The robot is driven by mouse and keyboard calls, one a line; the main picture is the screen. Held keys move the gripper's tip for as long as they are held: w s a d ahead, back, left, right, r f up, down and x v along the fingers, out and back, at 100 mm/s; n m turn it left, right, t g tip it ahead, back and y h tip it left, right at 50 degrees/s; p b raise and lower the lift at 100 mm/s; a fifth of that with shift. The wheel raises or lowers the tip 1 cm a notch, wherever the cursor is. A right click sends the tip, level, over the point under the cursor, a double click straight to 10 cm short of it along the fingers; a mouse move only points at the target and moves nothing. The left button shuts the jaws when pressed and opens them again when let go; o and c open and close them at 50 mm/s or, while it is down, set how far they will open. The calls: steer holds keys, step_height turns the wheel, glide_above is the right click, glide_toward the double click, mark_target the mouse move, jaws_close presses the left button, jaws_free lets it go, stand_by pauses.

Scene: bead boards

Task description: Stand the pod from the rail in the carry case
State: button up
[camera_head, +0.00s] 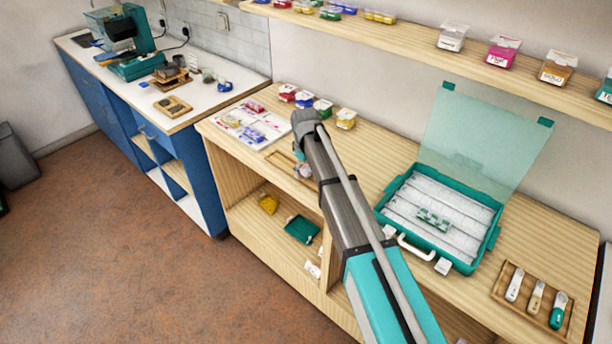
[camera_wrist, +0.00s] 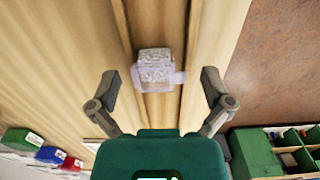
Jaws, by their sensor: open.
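The pod (camera_wrist: 155,62) is a small pale, clear box with a whitish, speckled filling and a faint lilac tint. It sits on the wooden rail (camera_wrist: 160,107) in the wrist view. My gripper (camera_wrist: 158,80) is open, with one finger on each side of the pod and clear gaps between; it does not hold it. In the head view my arm hides most of the gripper and rail. The teal carry case (camera_head: 497,216) stands open on the bench at right, its clear lid raised. Pale rows run across it, and a small green-and-white group sits in the middle.
Several coloured pods (camera_head: 346,119) stand along the back of the bench, beside a white bead board (camera_head: 240,133). A wooden tray with three scoops (camera_head: 515,283) lies right of the case. A shelf (camera_head: 420,40) with more pods runs above.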

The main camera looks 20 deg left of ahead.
steer(key=shift+f, duration=0.1)
steer(key=shift+c, duration=0.3)
steer(key=c, duration=1)
steer(key=shift+o, duration=0.2)
step_height(320, 180, up, 3)
steer(key=p, duration=0.3)
steer(key=s+d+r+p, duration=0.7)
steer(key=s+r+p, duration=0.3)
steer(key=s, duration=0.2)
steer(key=shift+d, duration=0.15)
stand_by(0.4)
